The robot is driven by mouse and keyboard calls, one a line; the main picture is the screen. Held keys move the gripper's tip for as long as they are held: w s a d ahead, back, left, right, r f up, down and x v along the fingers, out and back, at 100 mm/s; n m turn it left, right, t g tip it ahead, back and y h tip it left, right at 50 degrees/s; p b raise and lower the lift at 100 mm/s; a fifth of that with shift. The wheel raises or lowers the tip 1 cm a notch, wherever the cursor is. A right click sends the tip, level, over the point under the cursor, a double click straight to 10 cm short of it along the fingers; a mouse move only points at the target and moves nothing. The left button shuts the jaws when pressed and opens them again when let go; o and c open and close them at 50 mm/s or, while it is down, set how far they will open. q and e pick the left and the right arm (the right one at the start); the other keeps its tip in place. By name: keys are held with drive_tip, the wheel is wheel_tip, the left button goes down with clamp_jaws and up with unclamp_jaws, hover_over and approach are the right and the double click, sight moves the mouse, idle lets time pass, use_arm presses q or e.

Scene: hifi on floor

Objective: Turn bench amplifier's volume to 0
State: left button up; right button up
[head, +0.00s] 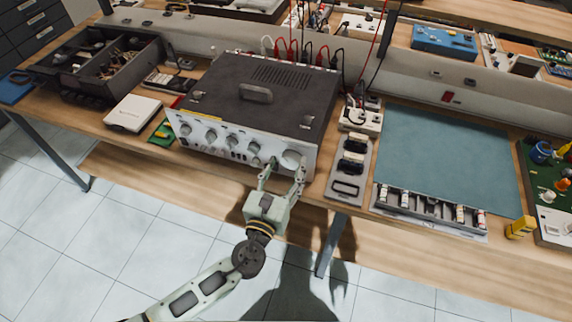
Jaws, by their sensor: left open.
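The bench amplifier (262,84) is a dark-topped box with a silver front panel, standing near the front edge of the wooden workbench. Several small round knobs (211,135) run along its front. A larger round knob (291,158) sits at the right end of the panel. My left gripper (282,166) is in front of the panel's right end, with its two fingers open. The fingertips are at or just in front of the large knob; I cannot tell if they touch it. No numbers on the panel can be read. My right gripper is not in view.
A grey tray (347,188) and a power strip (361,121) stand right of the amplifier. A green mat (447,150) lies further right. A white box (132,113) and a dark open drawer box (125,78) are on the left. Cables rise behind the amplifier. Tiled floor is clear in front.

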use_arm(q)
drive_tip(key=shift+w, duration=0.25)
drive_tip(key=c, duration=1.1)
